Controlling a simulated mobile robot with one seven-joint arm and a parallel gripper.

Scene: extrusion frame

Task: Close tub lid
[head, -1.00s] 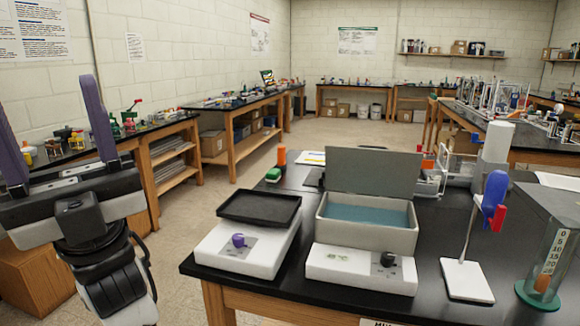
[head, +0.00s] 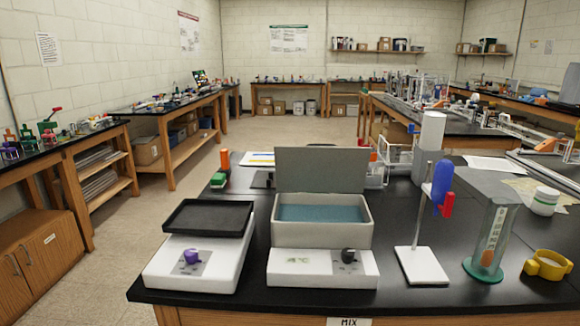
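The tub (head: 322,234) is a light grey box with blue contents (head: 322,213), on the black bench in front of me. Its grey lid (head: 321,170) stands upright along the back edge, so the tub is open. A white front panel with a black knob (head: 348,256) sits at the tub's front. My gripper is out of the picture in the head view.
A white device with a black tray (head: 208,217) and purple knob (head: 191,257) stands left of the tub. A stand with a blue and red clamp (head: 442,190), a clear cylinder (head: 492,235) and a yellow ring (head: 546,264) stand to the right. Floor at left is clear.

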